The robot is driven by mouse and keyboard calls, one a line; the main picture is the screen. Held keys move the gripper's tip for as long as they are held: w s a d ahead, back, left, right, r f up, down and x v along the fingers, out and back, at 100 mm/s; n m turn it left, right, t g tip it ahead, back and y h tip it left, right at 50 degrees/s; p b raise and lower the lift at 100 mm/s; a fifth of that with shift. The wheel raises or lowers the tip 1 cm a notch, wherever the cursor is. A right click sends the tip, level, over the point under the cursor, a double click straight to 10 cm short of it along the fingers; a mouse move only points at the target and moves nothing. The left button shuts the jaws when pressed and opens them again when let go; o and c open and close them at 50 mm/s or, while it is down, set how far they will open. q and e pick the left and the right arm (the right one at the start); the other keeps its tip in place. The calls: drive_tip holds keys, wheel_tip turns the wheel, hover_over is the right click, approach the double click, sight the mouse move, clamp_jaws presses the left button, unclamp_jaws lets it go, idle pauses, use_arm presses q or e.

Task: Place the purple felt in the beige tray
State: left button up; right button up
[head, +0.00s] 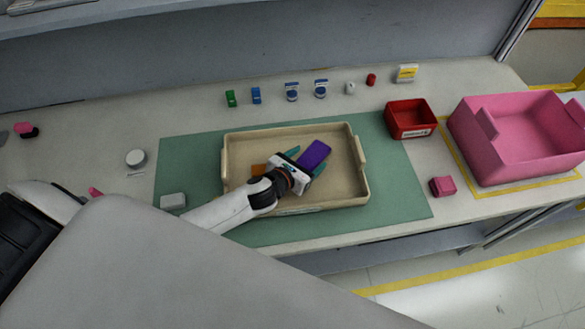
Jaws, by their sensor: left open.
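The beige tray (350,188) sits on a green mat in the middle of the bench. The purple felt (317,151), a flat rectangle, shows within the tray's outline, right of its middle. My left gripper (306,161) reaches over the tray from the lower left, with its teal fingers spread open. The felt is at the fingertips, its near end between or just beyond them. It looks to lie on the tray floor, but the gripper hides part of this. My right gripper is not in view.
An orange piece (259,169) lies in the tray, left of my gripper. A red bin (411,128) and a large pink bin (513,146) stand to the right. A pink block (442,187) lies near the front edge. Several small items line the back.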

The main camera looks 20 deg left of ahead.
use_arm(q)
drive_tip(key=b+v, duration=0.1)
drive_tip(key=v, duration=0.9)
drive_tip(key=shift+s, duration=0.15)
